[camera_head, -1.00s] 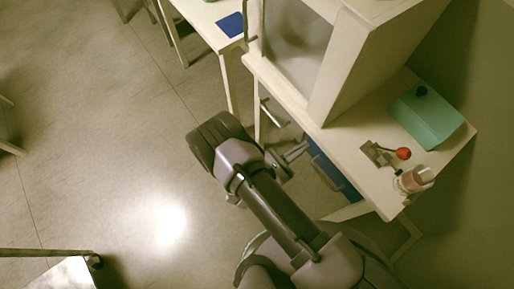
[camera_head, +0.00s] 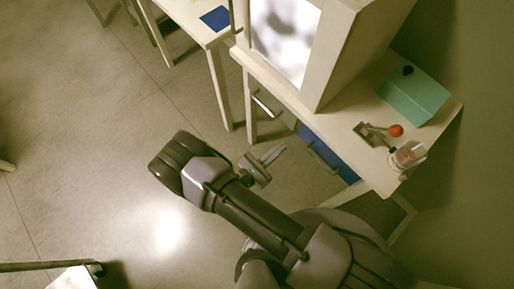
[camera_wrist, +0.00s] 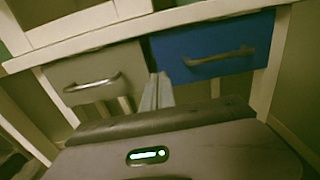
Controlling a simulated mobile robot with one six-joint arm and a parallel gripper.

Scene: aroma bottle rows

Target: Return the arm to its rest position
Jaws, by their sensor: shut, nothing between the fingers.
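My arm shows in the head view, folded low over the floor beside the desk. My gripper (camera_head: 272,155) points toward the desk's front, to the right of my dark wrist link. Its fingers are closed together with nothing between them. In the wrist view the pale fingers of my gripper (camera_wrist: 157,92) point at the desk front, between a grey drawer (camera_wrist: 95,75) and a blue drawer (camera_wrist: 212,48). Both drawers look shut in that view. I cannot tell the exact gap between the fingertips and the drawers.
The desk (camera_head: 345,148) carries a white cabinet (camera_head: 345,50), a teal box (camera_head: 414,97), a small device with a red ball (camera_head: 395,130) and a pinkish jar (camera_head: 407,155). A table with a blue sheet (camera_head: 215,18) stands at the top. Open floor (camera_head: 90,130) lies left.

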